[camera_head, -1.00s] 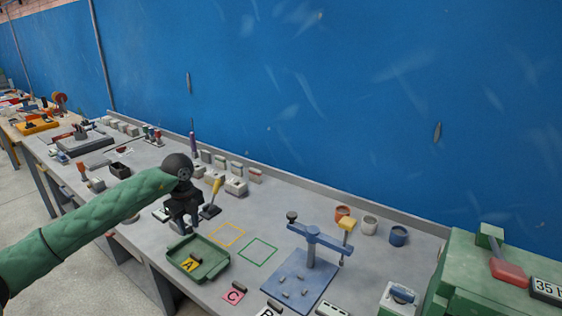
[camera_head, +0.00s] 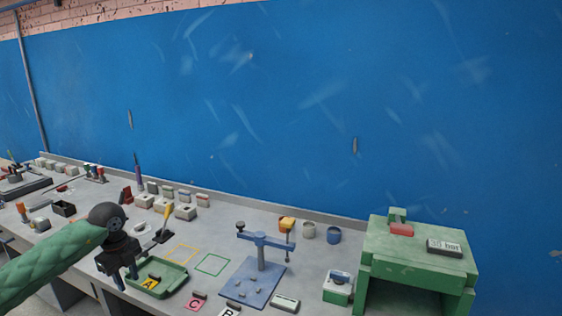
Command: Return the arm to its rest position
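My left arm comes in from the left in a green sleeve. Its black gripper (camera_head: 123,274) points down at the left edge of the green tray (camera_head: 172,283), above the bench. The fingers look apart with nothing seen between them, though they are small and dark here. My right gripper does not show.
The grey bench (camera_head: 215,230) carries a blue clamp fixture (camera_head: 262,262), a green press housing (camera_head: 418,250) at right, small cups (camera_head: 308,230), and several grey blocks (camera_head: 185,211). Yellow and green outlined squares (camera_head: 211,264) on the bench are empty. A blue wall stands behind.

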